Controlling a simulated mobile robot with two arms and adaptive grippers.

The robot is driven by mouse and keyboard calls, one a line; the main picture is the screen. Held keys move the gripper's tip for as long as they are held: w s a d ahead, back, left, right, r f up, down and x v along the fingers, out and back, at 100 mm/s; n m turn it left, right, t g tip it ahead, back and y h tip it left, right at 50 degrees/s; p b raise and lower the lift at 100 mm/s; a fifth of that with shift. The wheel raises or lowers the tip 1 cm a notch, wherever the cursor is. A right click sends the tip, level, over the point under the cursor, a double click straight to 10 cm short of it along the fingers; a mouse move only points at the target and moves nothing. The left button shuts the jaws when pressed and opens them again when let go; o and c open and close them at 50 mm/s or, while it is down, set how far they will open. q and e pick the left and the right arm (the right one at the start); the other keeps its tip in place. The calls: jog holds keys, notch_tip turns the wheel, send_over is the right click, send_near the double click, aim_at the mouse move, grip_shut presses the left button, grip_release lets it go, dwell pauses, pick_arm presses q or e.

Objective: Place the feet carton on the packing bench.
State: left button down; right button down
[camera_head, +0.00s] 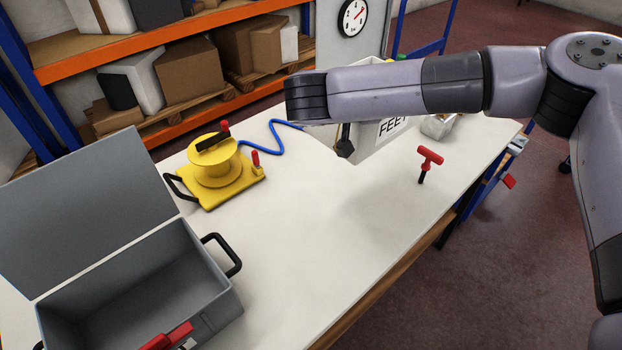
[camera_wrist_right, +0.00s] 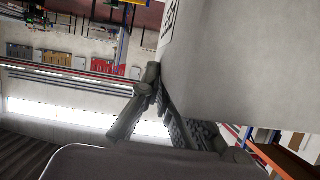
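The feet carton (camera_head: 378,138) is a pale box with "FEET" printed on its side, partly hidden behind my right arm in the head view. A soft shadow lies on the packing bench (camera_head: 300,240) in front of it, and the carton looks held just above the white top. My right gripper (camera_head: 346,145) is mostly hidden by the arm; one dark finger shows at the carton's left side. In the right wrist view the carton (camera_wrist_right: 245,65) fills the upper right, with a ridged finger pad against its wall. My left gripper is out of view.
An open grey toolbox (camera_head: 225,305) stands at the near left. A yellow vacuum device (camera_head: 214,168) with a blue hose sits behind it. A red T-handle (camera_head: 430,157) and a metallic item (camera_head: 438,126) are to the right. The bench middle is clear.

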notch_tip(320, 180, down, 20)
jog(key=p, duration=0.2)
dwell(0.4)
jog(key=shift+s, duration=0.1)
jog(key=shift+f, duration=0.2)
jog(key=c, duration=1.8)
grip_release()
jog(key=shift+r, duration=0.2)
